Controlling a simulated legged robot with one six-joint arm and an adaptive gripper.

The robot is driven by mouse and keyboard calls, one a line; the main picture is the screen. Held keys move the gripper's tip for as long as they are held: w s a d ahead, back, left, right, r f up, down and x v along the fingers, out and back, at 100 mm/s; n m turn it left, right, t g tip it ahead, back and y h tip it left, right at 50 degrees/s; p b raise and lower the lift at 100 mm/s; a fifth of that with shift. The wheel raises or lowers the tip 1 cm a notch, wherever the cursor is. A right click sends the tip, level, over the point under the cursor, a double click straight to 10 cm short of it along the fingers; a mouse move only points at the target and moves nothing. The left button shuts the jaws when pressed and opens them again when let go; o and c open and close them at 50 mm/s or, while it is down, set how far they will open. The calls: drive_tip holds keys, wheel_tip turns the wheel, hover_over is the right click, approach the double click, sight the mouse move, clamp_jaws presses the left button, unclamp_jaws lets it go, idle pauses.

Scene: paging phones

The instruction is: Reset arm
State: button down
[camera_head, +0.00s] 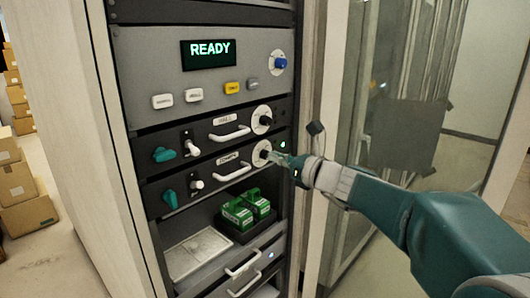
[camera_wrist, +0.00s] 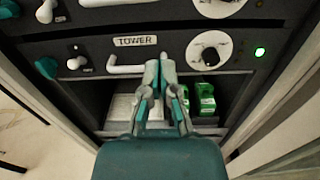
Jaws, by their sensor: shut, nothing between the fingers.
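My gripper (camera_head: 279,159) is at the end of my teal arm, reaching in from the right toward the rack. Its fingers are closed together and empty. In the head view the fingertips overlap the edge of the lower round dial (camera_head: 261,154); I cannot tell whether they touch it. In the wrist view my gripper (camera_wrist: 159,72) points at the panel marked TOWER (camera_wrist: 135,41), below and left of the dial with a black knob (camera_wrist: 209,55), and appears apart from it. The fingers partly cover the open bay and the green items below.
The rack's top panel has a READY screen (camera_head: 208,52), several buttons and a blue knob (camera_head: 280,63). White handles (camera_head: 229,134) and teal knobs (camera_head: 164,154) stick out. Green-labelled blocks (camera_head: 238,214) sit in the lower bay. A glass door (camera_head: 365,110) stands right, cardboard boxes (camera_head: 22,200) left.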

drive_tip(key=s+d+f+n+g+h, duration=0.2)
drive_tip(key=s+f+n+g+h, duration=0.15)
drive_tip(key=s+n, duration=0.45)
drive_tip(key=s+d+f+n+g+h, duration=0.25)
drive_tip(key=s+f+n, duration=0.3)
drive_tip(key=s, duration=0.55)
drive_tip(key=s+d+f+n+h, duration=0.7)
drive_tip(key=s+d+n+h, duration=0.1)
drive_tip(key=s+d+n, duration=0.4)
drive_tip(key=shift+s+d+t, duration=0.3)
drive_tip(key=shift+s+d, duration=0.1)
drive_tip(key=shift+d, duration=0.25)
drive_tip(key=shift+f, duration=0.1)
